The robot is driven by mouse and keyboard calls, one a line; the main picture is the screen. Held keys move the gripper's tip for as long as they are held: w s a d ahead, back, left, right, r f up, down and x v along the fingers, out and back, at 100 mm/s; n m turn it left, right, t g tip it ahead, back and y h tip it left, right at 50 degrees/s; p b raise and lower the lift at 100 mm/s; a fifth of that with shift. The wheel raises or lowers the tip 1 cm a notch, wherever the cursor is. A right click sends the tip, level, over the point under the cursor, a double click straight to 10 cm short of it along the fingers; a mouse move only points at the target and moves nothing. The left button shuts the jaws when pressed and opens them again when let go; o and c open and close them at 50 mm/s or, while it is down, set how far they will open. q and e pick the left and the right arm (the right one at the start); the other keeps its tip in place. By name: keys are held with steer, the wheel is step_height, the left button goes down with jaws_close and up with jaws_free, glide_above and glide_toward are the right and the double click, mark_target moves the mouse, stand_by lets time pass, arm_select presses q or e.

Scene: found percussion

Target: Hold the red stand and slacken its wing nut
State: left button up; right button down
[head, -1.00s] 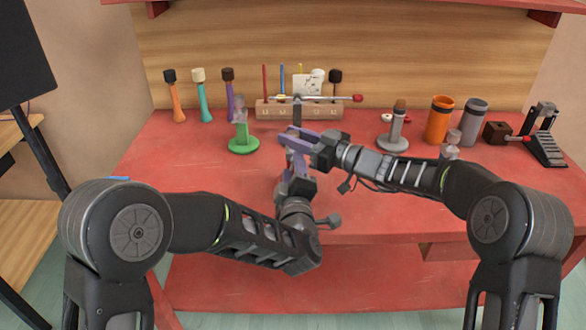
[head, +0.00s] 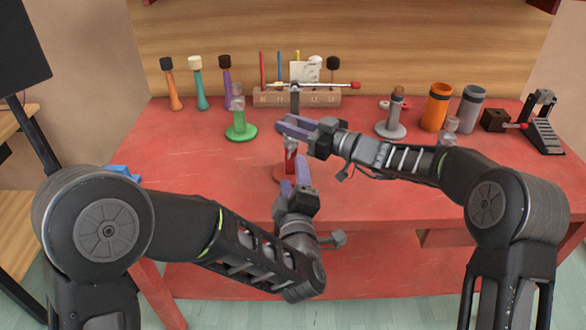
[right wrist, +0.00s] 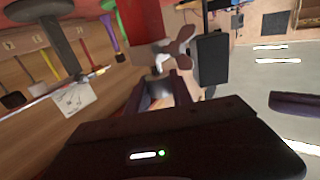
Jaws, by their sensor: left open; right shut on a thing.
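The red stand (head: 284,174) is upright near the middle of the table, its round base partly behind my left gripper. Its pale middle part shows just below my right gripper, and a grey post rises above. My right gripper (head: 290,127) is shut on the stand's upper part; its fingers hide exactly where they grip. My left gripper (head: 295,186) is open, empty and lower, in front of the stand; I cannot tell if it touches. In the right wrist view a brown winged piece, seemingly the wing nut (right wrist: 180,46), shows beyond the right gripper's fingers (right wrist: 160,90).
A green stand (head: 240,131) is left of the red one, and a grey stand (head: 390,130) is to the right. A wooden rack (head: 270,97) stands behind. Orange (head: 437,107) and grey (head: 471,108) cylinders stand at right.

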steer(key=shift+f, duration=0.1)
steer(key=c, duration=1)
jaws_free()
steer(key=shift+c, duration=0.2)
steer(key=v, duration=1.2)
